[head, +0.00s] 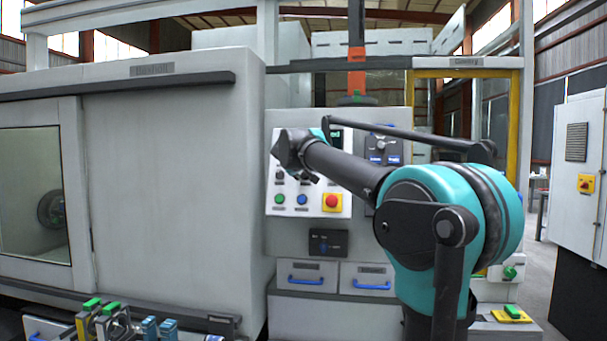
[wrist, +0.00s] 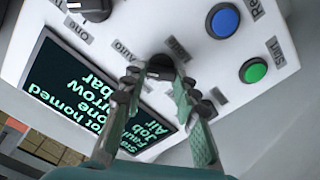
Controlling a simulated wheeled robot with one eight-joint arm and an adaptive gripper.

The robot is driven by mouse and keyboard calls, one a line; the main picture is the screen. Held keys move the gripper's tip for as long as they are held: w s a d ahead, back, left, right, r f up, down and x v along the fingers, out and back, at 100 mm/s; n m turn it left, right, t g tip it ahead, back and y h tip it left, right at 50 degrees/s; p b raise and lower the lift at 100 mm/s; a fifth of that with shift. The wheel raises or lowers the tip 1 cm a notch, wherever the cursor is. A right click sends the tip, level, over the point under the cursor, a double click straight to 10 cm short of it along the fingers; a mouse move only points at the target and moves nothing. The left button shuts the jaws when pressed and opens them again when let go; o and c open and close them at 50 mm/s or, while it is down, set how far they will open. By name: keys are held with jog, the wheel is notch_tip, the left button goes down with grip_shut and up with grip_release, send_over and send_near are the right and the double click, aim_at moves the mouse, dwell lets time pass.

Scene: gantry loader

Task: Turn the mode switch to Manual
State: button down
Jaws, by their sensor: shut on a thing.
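The mode switch is a black round knob (wrist: 161,63) on the white control panel (wrist: 145,18) in the wrist view. My gripper (wrist: 158,75) has its two fingertips on either side of this knob and is shut on it. An "Auto" label (wrist: 122,50) lies beside the knob, with a "One" label further to the left. Which way the knob points cannot be made out, as the fingers cover part of it. In the head view my arm's end hides the switch and the fingertips in front of the control panel (head: 277,210).
A blue button (wrist: 223,20), a green button (wrist: 253,70) and a dark knob (wrist: 206,109) are close to my fingers. A lit screen (wrist: 70,95) lies on the other side. A red emergency stop (head: 332,202) sits low on the panel. The machine housing (head: 180,160) stands left.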

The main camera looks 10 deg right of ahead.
jog(key=n, duration=0.5)
jog(key=shift+a+f+n, duration=0.1)
jog(key=shift+a+n, duration=0.05)
jog(key=shift+n, duration=0.15)
jog(key=n, duration=0.5)
jog(key=shift+f+n, duration=0.15)
jog(key=shift+n, duration=0.15)
jog(key=c, duration=1.2)
grip_release()
jog(key=shift+o, duration=0.2)
jog(key=v, duration=1.2)
jog(key=shift+s, duration=0.1)
